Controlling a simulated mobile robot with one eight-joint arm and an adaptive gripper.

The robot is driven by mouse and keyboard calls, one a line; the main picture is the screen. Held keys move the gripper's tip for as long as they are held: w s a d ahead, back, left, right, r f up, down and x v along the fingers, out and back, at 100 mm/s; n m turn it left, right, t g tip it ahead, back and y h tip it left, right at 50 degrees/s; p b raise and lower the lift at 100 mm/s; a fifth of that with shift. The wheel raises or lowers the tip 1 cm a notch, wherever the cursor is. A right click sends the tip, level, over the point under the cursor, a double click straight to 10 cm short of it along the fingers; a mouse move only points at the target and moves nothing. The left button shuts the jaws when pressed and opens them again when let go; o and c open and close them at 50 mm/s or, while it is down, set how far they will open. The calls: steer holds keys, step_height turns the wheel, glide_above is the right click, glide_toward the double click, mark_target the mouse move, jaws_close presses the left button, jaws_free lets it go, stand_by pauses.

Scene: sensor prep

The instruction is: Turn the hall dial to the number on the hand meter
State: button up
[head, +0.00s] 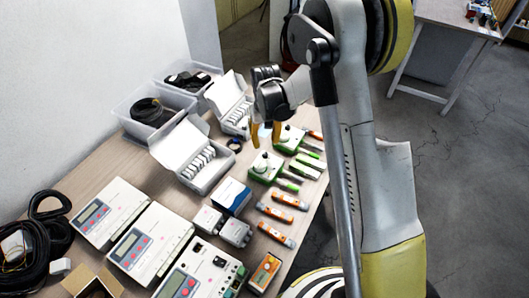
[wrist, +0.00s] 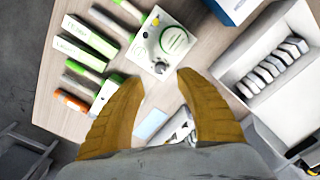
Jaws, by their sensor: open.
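Two similar white-and-green devices with round white knobs stand on the table in the head view: a nearer dial device (head: 264,167) and a farther dial device (head: 290,138). I cannot tell which one is the hall dial. One dial device (wrist: 166,40) shows in the wrist view, its round knob just beyond my fingertips. My gripper (head: 265,132) is above the dial devices, its two yellow fingers apart and empty; the wrist view shows the gap between the fingertips (wrist: 160,77). An orange handheld device with a small screen (head: 265,272), possibly the hand meter, lies at the near edge. Its reading is illegible.
A white box of small parts (head: 205,178) and a blue box (head: 231,195) stand left of the dials. Orange-and-white tools (head: 289,200) and green-ended pens lie along the right edge. Larger grey meters (head: 112,212) fill the near left. Little table is bare.

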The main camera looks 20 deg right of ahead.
mark_target(265, 153)
step_height(265, 153, down, 7)
steer(key=shift+f+b, duration=0.1)
steer(key=shift+b, duration=0.85)
steer(key=shift+c, duration=0.2)
steer(key=shift+w, duration=0.1)
jaws_close()
